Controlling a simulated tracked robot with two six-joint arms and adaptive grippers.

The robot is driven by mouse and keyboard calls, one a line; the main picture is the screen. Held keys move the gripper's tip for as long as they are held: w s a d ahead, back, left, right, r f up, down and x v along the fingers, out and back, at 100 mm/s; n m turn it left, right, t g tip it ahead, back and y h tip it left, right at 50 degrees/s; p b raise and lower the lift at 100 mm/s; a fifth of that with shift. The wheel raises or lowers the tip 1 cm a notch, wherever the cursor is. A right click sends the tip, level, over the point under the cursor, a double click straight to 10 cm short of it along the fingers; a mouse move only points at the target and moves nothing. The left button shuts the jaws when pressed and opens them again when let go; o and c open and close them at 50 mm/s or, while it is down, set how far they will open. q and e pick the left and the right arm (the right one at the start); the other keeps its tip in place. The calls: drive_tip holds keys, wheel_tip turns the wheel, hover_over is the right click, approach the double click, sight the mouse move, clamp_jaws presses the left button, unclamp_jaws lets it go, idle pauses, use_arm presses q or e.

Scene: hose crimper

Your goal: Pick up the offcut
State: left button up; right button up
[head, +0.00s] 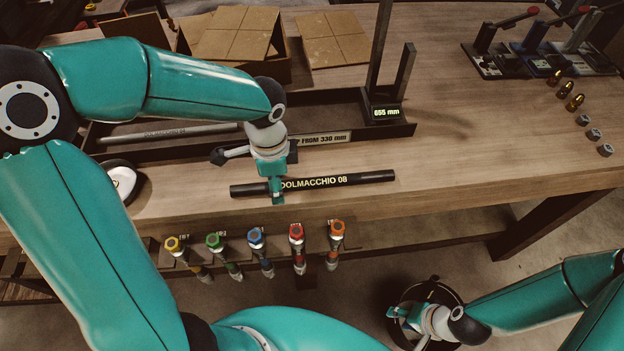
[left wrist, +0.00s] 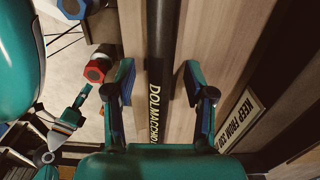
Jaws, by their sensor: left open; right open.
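The offcut, a short black hose piece lettered DOLMACCHIO 08 (head: 352,179), lies flat on the wooden table near its front edge. My left gripper (head: 276,188) points down over its left half and hides part of it. In the left wrist view the hose (left wrist: 158,60) runs between the two open, separated fingers of my left gripper (left wrist: 157,82), and neither finger visibly touches it. My right gripper (head: 405,316) is open and empty over a dark round bin at the lower right.
Behind the offcut is a dark trough (head: 345,148) with a longer hose (head: 170,134) and a 655 mm display (head: 386,113). Several colour-capped fittings (head: 296,240) hang along the front edge. Lever tools (head: 505,60) stand back right.

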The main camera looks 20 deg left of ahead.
use_arm(q)
drive_tip(key=shift+c, duration=0.3)
clamp_jaws()
drive_tip(key=shift+r, duration=0.15)
